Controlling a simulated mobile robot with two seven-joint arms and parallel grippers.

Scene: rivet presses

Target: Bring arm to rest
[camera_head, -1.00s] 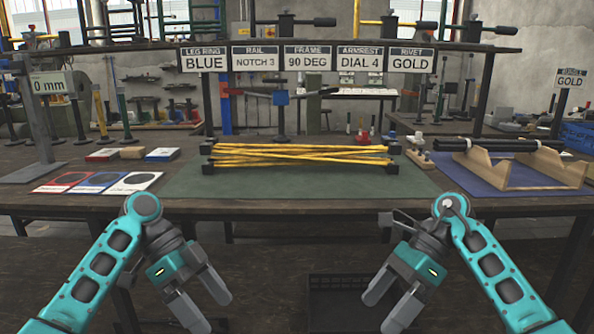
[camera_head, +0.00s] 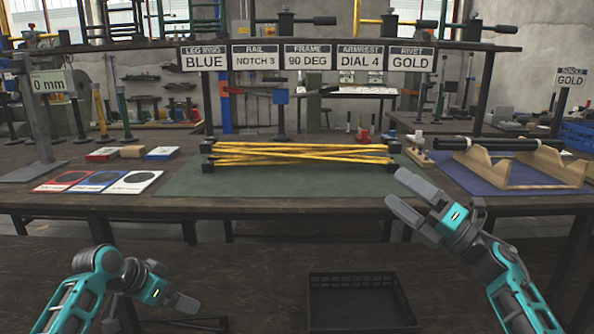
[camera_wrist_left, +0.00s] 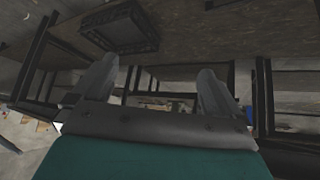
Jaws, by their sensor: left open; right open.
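My right gripper (camera_head: 405,197) is open and empty. In the head view its grey fingers are in front of the right front part of the workbench, pointing up and left. My left gripper (camera_head: 192,308) is low at the lower left of the head view, pointing right, below the bench edge. In the left wrist view my left gripper (camera_wrist_left: 155,88) shows two fingers spread apart with nothing between them.
Coloured cards (camera_head: 95,182) lie left. Wooden cradles (camera_head: 540,172) with black rods stand right. A black crate (camera_head: 360,302) sits below the bench.

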